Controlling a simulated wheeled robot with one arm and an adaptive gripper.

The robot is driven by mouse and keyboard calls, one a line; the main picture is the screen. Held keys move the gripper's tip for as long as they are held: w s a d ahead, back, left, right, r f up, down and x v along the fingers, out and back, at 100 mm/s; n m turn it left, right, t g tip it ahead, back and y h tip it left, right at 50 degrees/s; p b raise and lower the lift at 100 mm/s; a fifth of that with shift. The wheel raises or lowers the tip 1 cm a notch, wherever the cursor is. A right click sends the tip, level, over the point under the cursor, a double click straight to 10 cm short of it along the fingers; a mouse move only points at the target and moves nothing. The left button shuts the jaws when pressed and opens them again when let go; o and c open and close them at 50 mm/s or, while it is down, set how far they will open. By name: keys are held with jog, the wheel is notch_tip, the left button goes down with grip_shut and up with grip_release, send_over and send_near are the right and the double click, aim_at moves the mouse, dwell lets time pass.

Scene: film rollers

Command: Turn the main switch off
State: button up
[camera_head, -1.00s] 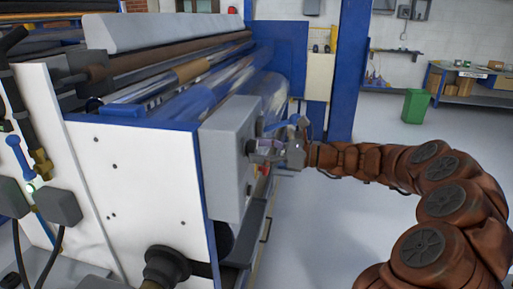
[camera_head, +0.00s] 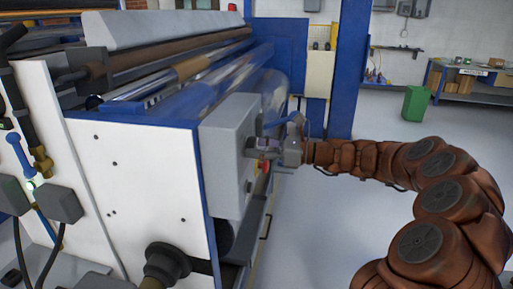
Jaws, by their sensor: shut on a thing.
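A grey control box (camera_head: 226,165) is fixed to the end of the white and blue roller machine. My gripper (camera_head: 262,148) is at the right face of this box, at the end of my brown arm that reaches in from the right. Its fingers are shut on a small part at that face, which I take to be the main switch. The fingers and the viewing angle hide most of the switch, so I cannot tell which way it is turned.
A red part (camera_head: 264,167) shows just below my gripper. A blue post (camera_head: 349,70) stands behind. A green bin (camera_head: 415,103) and a workbench (camera_head: 470,85) are at the back right. The floor (camera_head: 330,225) right of the machine is clear.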

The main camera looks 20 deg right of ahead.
jog(key=shift+f+n+b, duration=0.1)
jog(key=shift+n+b, duration=0.2)
jog(key=shift+b, duration=0.1)
jog(key=n+b, duration=0.2)
jog(key=shift+f+n+b, duration=0.1)
jog(key=shift+n+b, duration=0.25)
jog(key=shift+n, duration=0.05)
jog(key=n+b, duration=0.5)
jog(key=shift+w, duration=0.1)
jog(key=n+b, duration=0.4)
jog(key=shift+r+n+b, duration=0.25)
jog(key=shift+n+b, duration=0.3)
jog(key=shift+n, duration=0.15)
jog(key=o, duration=1.2)
jog(key=shift+c, duration=0.2)
jog(key=shift+d, duration=0.1)
